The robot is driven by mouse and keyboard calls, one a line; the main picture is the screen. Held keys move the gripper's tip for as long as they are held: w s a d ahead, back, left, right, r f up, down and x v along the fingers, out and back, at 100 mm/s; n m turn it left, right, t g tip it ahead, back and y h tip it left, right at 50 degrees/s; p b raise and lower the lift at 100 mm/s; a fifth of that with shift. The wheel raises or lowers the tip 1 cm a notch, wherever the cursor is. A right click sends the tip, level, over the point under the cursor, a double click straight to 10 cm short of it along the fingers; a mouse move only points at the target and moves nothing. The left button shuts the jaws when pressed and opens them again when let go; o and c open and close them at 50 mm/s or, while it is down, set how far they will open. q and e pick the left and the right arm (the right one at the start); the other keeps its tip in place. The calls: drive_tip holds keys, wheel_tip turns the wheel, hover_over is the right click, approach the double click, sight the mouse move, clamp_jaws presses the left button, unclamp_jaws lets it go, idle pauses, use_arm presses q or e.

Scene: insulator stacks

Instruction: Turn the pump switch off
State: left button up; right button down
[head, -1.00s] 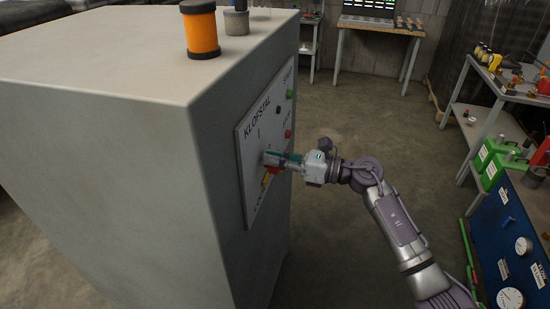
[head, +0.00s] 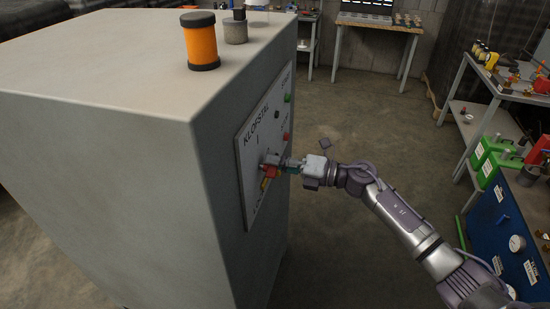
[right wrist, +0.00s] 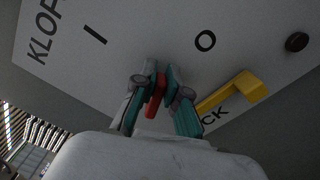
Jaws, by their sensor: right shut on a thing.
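The grey cabinet (head: 150,150) has a white panel (head: 268,132) marked KLOFSTAL on its right side. A red switch handle (head: 271,171) sits low on this panel. My right gripper (head: 276,163) is at it, and its fingers (right wrist: 162,82) are shut on the red handle (right wrist: 154,97), one on each side. The gripper hides the switch base. My left gripper is out of view.
A yellow lever (right wrist: 236,92) projects from the panel close to the right finger. Green (head: 288,98) and red (head: 286,136) buttons are higher on the panel. An orange cylinder (head: 201,42) stands on the cabinet. A shelf table (head: 507,95) is at right; the floor between is clear.

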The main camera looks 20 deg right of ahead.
drive_tip(key=m+p, duration=0.1)
drive_tip(key=m, duration=0.1)
drive_tip(key=m+p, duration=0.1)
drive_tip(key=m, duration=0.1)
drive_tip(key=shift+d+f+m, duration=0.1)
drive_tip(key=shift+f+m, duration=0.3)
idle(0.4)
drive_tip(key=c, duration=1.2)
unclamp_jaws()
drive_tip(key=shift+w, duration=0.1)
drive_tip(key=v, duration=1.2)
